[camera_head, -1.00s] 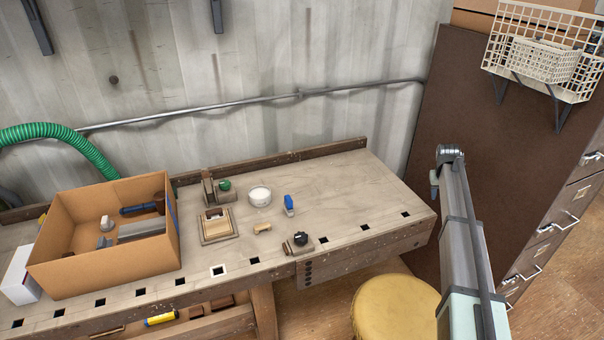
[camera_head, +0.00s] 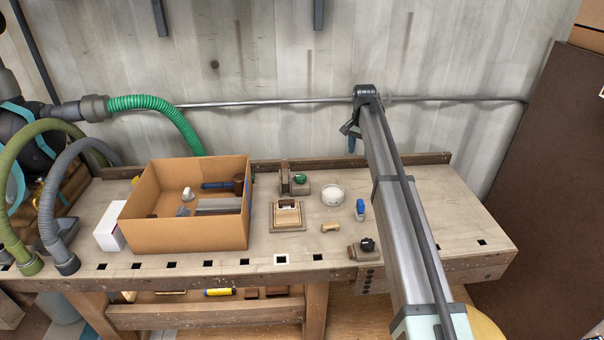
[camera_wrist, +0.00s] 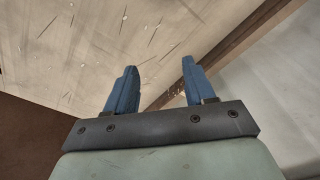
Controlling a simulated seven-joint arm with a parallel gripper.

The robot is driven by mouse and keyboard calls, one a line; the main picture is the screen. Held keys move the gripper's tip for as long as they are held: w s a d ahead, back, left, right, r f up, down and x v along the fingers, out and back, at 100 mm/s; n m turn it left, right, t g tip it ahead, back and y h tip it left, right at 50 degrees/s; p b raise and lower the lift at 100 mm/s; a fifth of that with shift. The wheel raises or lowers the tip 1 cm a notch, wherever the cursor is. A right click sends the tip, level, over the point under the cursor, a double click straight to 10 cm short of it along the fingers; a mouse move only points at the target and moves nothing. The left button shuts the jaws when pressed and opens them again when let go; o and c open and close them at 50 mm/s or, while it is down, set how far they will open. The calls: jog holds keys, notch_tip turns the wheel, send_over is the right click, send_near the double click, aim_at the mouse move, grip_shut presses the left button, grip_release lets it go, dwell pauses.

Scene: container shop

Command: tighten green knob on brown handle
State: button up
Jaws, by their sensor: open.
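The green knob (camera_head: 299,178) sits at the right side of an upright brown wooden piece (camera_head: 284,176) on a base, near the back of the workbench; it seems to be the brown handle. Whether the knob touches the wood firmly is too small to tell. My gripper (camera_head: 351,143) hangs from the end of my arm above the back of the bench, to the right of the green knob and apart from it. In the wrist view its two blue fingers (camera_wrist: 155,84) are spread, with nothing between them. The knob does not show in the wrist view.
A cardboard box (camera_head: 190,232) with tools stands left on the workbench (camera_head: 450,225). Near the handle are a wooden block on a plate (camera_head: 288,216), a white round dish (camera_head: 332,195), a blue item (camera_head: 360,209), a small tan piece (camera_head: 330,228) and a black knob (camera_head: 367,244).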

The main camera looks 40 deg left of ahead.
notch_tip(320, 180, up, 4)
jog(key=m+g, duration=0.1)
send_over(301, 175)
notch_tip(301, 175, down, 14)
jog(key=shift+d+r, duration=0.1)
jog(key=c, duration=0.8)
